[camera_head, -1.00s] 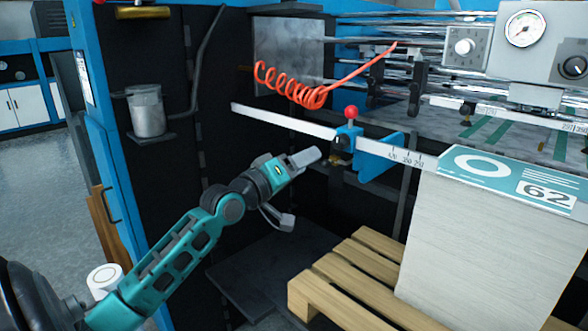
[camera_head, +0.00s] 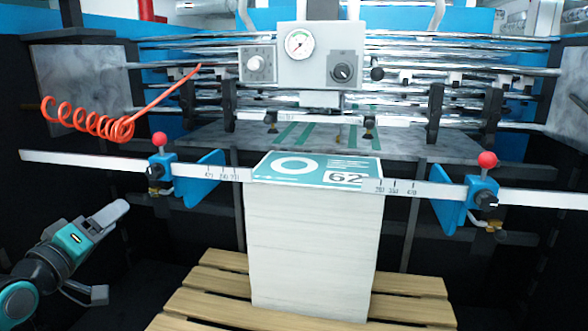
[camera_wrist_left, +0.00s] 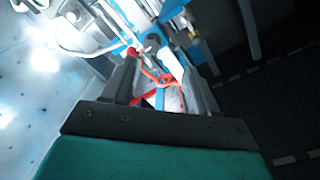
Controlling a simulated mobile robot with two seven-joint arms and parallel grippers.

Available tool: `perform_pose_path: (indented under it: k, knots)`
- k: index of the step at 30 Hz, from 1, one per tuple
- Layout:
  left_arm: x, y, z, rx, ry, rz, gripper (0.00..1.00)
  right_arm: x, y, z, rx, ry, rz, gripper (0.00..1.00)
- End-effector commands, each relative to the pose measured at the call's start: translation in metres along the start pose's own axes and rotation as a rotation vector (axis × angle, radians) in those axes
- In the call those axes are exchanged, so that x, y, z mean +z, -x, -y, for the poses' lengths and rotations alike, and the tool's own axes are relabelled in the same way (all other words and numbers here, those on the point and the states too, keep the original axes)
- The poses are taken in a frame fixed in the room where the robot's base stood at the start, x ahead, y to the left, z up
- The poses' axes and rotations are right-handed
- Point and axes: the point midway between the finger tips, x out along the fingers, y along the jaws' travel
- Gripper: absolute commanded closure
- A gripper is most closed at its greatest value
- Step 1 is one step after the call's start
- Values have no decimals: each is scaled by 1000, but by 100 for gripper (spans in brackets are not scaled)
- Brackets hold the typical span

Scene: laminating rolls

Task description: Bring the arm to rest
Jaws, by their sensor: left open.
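My left gripper (camera_head: 118,209) comes in from the left edge in the head view, in front of the dark side of the machine. It is left of and below the left blue stop (camera_head: 200,180) with its red knob, apart from it. In the left wrist view my gripper's two dark fingers (camera_wrist_left: 163,75) stand apart with nothing held between them. The red coiled hose (camera_wrist_left: 165,80) shows beyond the gap. My right gripper is not in view.
A tall paper stack (camera_head: 312,245) with a teal top sheet stands on a wooden pallet (camera_head: 225,284) at centre. A white ruler bar (camera_head: 95,164) crosses in front. The red coiled hose (camera_head: 85,121) hangs at upper left. A second blue stop (camera_head: 450,210) sits at right.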

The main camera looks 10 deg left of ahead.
Motion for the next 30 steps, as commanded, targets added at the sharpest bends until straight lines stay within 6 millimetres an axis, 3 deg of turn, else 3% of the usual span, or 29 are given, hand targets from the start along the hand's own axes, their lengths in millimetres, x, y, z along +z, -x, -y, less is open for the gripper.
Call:
perform_pose_path:
  k: [5,9,15,18,21,24,30]
  knots:
    - [97,20,43,-107,-149,131,42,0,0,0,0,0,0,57]
    - [196,59,70,-174,-334,284,42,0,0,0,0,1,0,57]
    - [320,133,76,-188,-585,508,42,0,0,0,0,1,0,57]
    - [362,165,69,-168,-684,591,42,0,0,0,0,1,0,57]
    - [388,186,61,-146,-751,644,42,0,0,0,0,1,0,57]
    - [400,197,56,-132,-789,670,42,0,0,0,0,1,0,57]
    - [404,200,55,-127,-801,677,42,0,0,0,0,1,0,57]
